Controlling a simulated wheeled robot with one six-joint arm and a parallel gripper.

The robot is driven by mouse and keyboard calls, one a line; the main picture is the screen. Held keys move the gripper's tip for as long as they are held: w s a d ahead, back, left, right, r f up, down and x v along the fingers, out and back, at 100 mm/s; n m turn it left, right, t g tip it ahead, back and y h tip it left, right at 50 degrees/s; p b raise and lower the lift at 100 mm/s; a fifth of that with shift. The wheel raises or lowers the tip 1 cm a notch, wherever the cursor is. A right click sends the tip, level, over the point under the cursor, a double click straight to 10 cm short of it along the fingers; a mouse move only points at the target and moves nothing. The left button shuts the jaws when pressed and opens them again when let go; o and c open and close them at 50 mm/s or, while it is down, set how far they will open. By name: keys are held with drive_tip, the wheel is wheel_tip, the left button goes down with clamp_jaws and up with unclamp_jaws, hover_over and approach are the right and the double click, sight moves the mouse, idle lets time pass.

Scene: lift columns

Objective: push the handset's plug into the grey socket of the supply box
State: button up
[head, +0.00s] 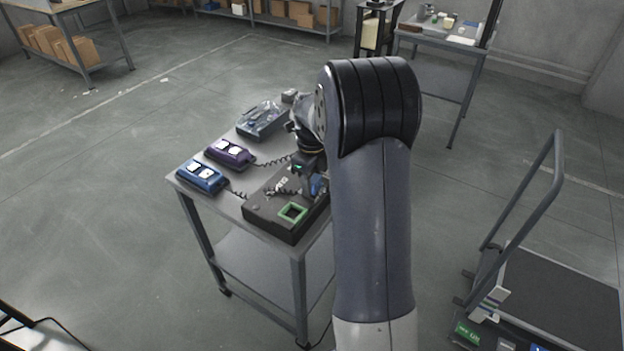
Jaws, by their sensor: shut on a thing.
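The dark supply box (259,219) lies on the near end of a small grey table. A green-framed socket (293,212) shows on its top; I cannot make out a grey socket, and my arm covers the box's right side. A blue handset (202,176) and a purple handset (230,153), each with white buttons, lie to the left with dark coiled cords running toward the box. My gripper (313,184) is low over the box, behind the green-framed socket. It is shut on a plug, mostly hidden; a small blue part shows there. Whether the plug touches the box cannot be told.
A tray with clear-wrapped contents (262,119) sits at the table's far end, beside a small grey block (290,96). A platform cart (560,290) with a tall handle stands at right. Shelves with cartons (290,12) and a cluttered workbench (440,40) are behind. Floor at left is clear.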

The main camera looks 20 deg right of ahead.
drive_tip(key=shift+f, duration=0.2)
drive_tip(key=o, duration=1.2)
drive_tip(key=shift+r, duration=0.15)
drive_tip(key=shift+r+p, duration=2.8)
drive_tip(key=shift+r, duration=0.65)
drive_tip(key=shift+f, duration=0.15)
wheel_tip(320, 180, down, 7)
drive_tip(key=b, duration=0.5)
drive_tip(key=shift+b, duration=0.3)
